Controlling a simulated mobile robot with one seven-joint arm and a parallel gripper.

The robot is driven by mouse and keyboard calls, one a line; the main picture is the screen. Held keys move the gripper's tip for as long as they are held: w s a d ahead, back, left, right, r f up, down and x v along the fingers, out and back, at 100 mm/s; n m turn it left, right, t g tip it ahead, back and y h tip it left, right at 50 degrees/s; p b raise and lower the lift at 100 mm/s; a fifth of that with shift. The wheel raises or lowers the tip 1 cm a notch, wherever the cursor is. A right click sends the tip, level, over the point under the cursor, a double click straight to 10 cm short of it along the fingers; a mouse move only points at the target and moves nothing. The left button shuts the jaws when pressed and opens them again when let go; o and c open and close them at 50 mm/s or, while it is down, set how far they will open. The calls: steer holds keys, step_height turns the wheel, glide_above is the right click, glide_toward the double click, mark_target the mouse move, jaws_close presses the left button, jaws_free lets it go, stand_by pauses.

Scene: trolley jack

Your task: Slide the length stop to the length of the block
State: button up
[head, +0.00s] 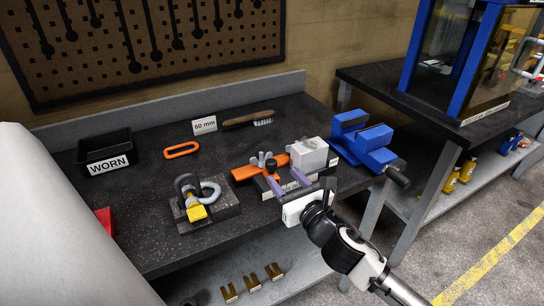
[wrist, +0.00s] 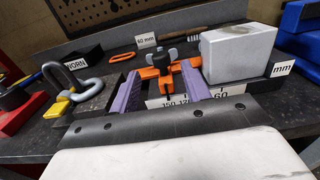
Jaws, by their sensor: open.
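The length stop is orange with a dark knob and grey wings; it shows in the head view (head: 246,172) and the wrist view (wrist: 149,72). A pale grey block (head: 309,154) stands right of the stop; in the wrist view the block (wrist: 241,56) is near the 60 mark. My gripper (head: 283,181) is open, with purple fingers. In the wrist view its fingertips (wrist: 162,78) straddle the stop's dark knob and orange front part; I cannot tell whether they touch it.
A "60 mm" sign (head: 204,125) and a wire brush (head: 248,119) lie behind. A blue vise (head: 362,142) is close on the right. A shackle on a dark block (head: 205,207) stands left. A WORN bin (head: 105,153) and orange link (head: 181,150) are farther left.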

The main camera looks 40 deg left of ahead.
mark_target(275, 165)
steer(key=p+x, duration=0.2)
steer(key=x, duration=0.5)
steer(key=shift+w+a+p, duration=0.15)
steer(key=shift+a+p, duration=0.15)
steer(key=shift+a, duration=0.05)
jaws_close()
